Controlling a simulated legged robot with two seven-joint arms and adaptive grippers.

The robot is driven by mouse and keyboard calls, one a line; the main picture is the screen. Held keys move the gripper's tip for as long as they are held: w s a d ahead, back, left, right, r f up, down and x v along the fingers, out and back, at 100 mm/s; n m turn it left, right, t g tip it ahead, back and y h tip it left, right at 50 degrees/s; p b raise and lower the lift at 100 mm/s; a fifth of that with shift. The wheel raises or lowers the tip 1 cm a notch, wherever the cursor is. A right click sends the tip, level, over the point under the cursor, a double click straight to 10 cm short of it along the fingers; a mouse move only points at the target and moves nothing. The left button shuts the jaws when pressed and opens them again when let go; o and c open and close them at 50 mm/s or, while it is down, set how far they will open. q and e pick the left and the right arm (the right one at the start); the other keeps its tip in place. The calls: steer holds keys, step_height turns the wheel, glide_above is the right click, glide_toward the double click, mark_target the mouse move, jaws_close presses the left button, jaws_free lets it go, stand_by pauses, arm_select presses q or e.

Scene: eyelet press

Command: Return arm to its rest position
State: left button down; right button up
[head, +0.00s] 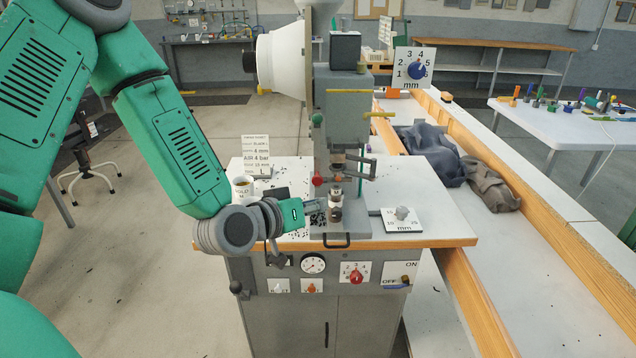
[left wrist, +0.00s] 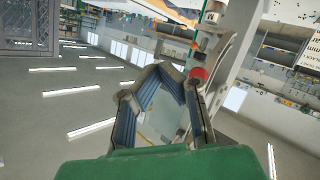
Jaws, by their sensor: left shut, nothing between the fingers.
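My left gripper (head: 312,206) is at the end of my green left arm, over the left part of the press table, just left of the press's lower tooling (head: 335,205). It is shut and empty. In the left wrist view the dark finger links (left wrist: 165,100) frame a pale area. The eyelet press (head: 342,100) stands upright on the table (head: 430,230), with a white round cover on its left side. Whether the gripper touches the press is not clear. My right gripper is out of view.
A white cup (head: 243,188) and a printed settings card (head: 255,150) stand left of the press. A dial plate (head: 403,220) lies at right. Below are a gauge (head: 313,263), a red knob (head: 355,275) and an ON/OFF switch plate (head: 398,276). The floor at left is mostly clear.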

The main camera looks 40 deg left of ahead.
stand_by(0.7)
arm_select(q)
steer(key=s+d+f+m+g+b, duration=0.1)
steer(key=s+d+f+g+b, duration=0.2)
steer(key=s+f, duration=0.6)
steer(key=s+f+m+g+b, duration=0.1)
steer(key=s+f+g+b, duration=0.3)
steer(key=f, duration=0.9)
steer(key=s+d+f+m+g+b, duration=0.2)
steer(key=s+f+g+b, duration=0.15)
steer(key=s+f, duration=0.6)
steer(key=s+f+g+y+b, duration=0.1)
steer(key=s+f+g+b, duration=0.2)
steer(key=s+f, duration=0.3)
step_height(320, 180, down, 3)
steer(key=shift+s+a+m+y, duration=0.15)
steer(key=shift+s+m+y, duration=0.15)
steer(key=shift+s+y, duration=0.1)
